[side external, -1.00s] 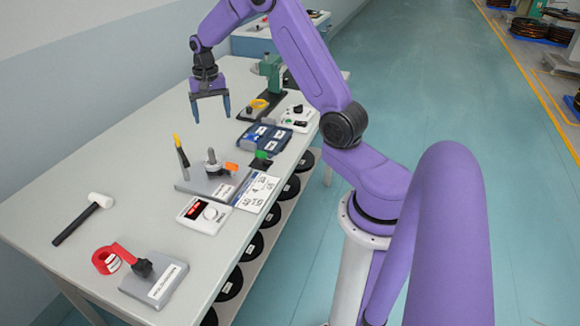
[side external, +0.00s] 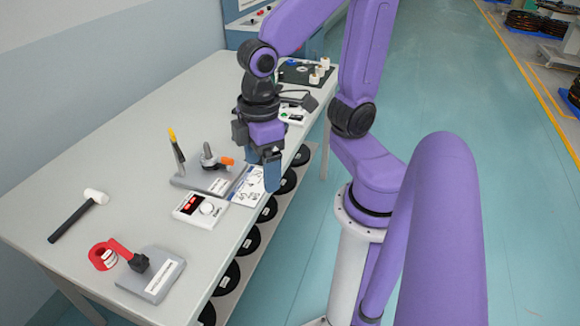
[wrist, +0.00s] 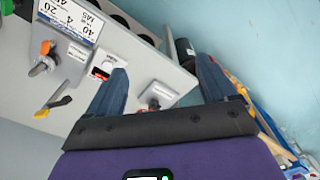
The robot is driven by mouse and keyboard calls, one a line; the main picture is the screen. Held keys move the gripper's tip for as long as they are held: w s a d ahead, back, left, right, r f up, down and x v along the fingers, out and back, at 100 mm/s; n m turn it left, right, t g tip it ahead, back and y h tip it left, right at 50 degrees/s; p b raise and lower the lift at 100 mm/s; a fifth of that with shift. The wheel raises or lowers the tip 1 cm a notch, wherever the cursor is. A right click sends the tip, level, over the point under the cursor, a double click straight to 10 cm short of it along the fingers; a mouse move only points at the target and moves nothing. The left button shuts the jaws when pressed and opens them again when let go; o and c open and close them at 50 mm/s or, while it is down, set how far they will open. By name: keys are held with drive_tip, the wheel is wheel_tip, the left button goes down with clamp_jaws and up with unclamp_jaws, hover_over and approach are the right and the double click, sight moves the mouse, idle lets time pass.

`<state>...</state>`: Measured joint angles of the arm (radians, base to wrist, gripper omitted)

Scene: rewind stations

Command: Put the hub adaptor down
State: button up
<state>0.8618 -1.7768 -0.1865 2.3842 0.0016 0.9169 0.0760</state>
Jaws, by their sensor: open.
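My gripper (side external: 272,182) is over the right edge of the table, beside the printed card (side external: 248,186). Its fingers point down and overlap in the side view. In the wrist view my gripper (wrist: 160,66) has its two blue fingers wide apart, with nothing held between them. I cannot pick out a hub adaptor in either view. A grey plate with an upright post and orange lever (side external: 210,158) stands left of the gripper. The part of the table behind my wrist is hidden, including where a blue tray stood.
A white box with a red display (side external: 200,209) sits near the gripper. A dark mat with pale cylinders (side external: 318,76) lies at the back. The table's left side is largely clear.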

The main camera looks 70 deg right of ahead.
drive_tip(key=s+n, duration=0.2)
drive_tip(key=s, duration=0.1)
drive_tip(key=s+d+n, duration=0.1)
drive_tip(key=s, duration=0.1)
drive_tip(key=shift+s+d+f, duration=0.1)
drive_tip(key=shift+f, duration=0.2)
